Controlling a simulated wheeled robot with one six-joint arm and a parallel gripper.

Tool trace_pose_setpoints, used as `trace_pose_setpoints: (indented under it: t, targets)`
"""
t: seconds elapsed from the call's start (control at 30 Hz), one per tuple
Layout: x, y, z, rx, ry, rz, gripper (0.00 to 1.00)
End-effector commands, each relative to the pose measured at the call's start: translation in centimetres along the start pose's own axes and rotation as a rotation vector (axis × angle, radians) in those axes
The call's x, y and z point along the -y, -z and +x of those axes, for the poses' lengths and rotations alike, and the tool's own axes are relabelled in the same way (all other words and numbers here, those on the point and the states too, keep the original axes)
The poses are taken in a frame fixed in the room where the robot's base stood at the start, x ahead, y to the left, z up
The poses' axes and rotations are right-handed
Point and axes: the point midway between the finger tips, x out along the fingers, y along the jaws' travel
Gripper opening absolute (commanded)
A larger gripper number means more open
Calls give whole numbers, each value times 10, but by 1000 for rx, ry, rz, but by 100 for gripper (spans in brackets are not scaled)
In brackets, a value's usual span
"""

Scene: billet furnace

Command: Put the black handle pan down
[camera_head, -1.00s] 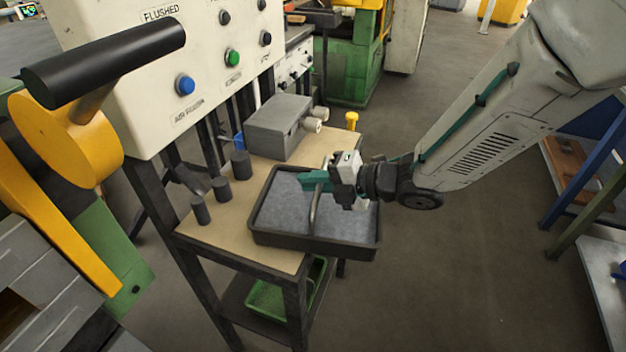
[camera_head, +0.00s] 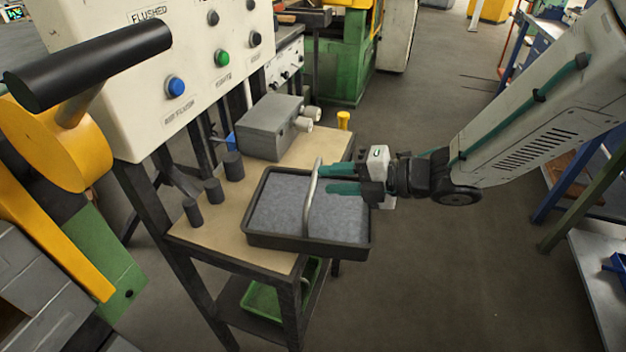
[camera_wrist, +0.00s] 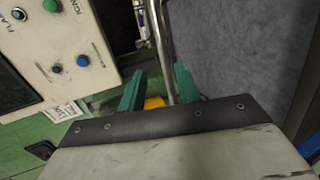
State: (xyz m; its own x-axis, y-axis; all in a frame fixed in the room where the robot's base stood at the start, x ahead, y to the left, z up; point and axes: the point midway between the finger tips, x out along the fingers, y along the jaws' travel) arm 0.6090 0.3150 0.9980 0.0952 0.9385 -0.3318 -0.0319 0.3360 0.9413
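The black pan (camera_head: 300,243), a shallow dark tray with a grey inside, rests on the tan table top (camera_head: 215,245) at its front right. Its right side seems to reach past the table's edge. A thin metal handle (camera_head: 309,205) arches over the pan. My gripper (camera_head: 326,179) has two green fingers spread apart beside the handle's upper part. In the wrist view, my gripper (camera_wrist: 159,78) is open, with the handle bar (camera_wrist: 163,45) showing between the fingers, not clamped. The pan's grey inside (camera_wrist: 235,50) fills the right there.
Several dark cylinders (camera_head: 213,190) stand left of the pan. A grey box (camera_head: 272,125) and a yellow peg (camera_head: 343,121) are behind it. A control panel (camera_head: 180,60) rises at the back left. A green tray (camera_head: 262,298) lies on the shelf below.

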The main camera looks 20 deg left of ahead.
Motion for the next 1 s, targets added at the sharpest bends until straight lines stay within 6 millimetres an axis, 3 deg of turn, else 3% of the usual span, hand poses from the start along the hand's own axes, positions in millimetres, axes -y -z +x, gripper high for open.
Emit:
trace_pose_setpoints:
  t: [0.1, 0.3, 0.63, 0.77, 0.87, 0.97, 1.0]
  targets:
    - [0, -1, -25, 4, 0, 1, 33]
    - [0, 0, -49, 2, 0, 1, 33]
    - [0, 0, -55, 2, 2, 1, 33]
    - [-2, -18, -64, 97, 38, 38, 33]
    - [-4, -53, -92, 303, 105, 137, 33]
    - [-5, -92, -145, 602, 165, 326, 33]
    - [-4, -102, -172, 728, 179, 422, 33]
